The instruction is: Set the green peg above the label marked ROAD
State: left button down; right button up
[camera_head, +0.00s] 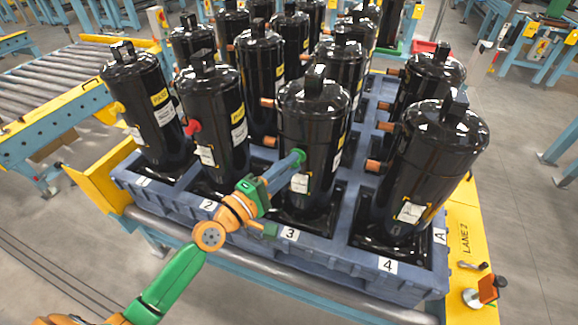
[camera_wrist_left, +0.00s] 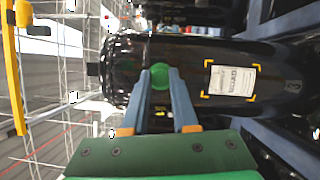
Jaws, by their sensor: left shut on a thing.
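My left gripper (camera_head: 292,163) is shut on the green peg (camera_head: 298,155) at the front of the black compressor (camera_head: 313,120) in place 3. In the left wrist view the green peg (camera_wrist_left: 160,76) shows between the fingertips, against the black shell; whether it is seated cannot be told. A white label (camera_head: 300,183) with yellow corner marks sits on the same shell just below the peg. In the left wrist view this label (camera_wrist_left: 232,81) lies right of the peg, its print sideways and too blurred to read surely. My right gripper is not in view.
The blue pallet (camera_head: 335,255) holds several black compressors close around my gripper. A yellow peg (camera_head: 116,107) and a red peg (camera_head: 192,127) show on the two compressors to the left. Several copper stubs stick out nearby. A roller conveyor (camera_head: 50,80) stands at left.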

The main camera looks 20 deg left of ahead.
pick_arm(q)
jog(key=shift+w, duration=0.7)
dwell(0.4)
jog(key=c, duration=0.6)
grip_release()
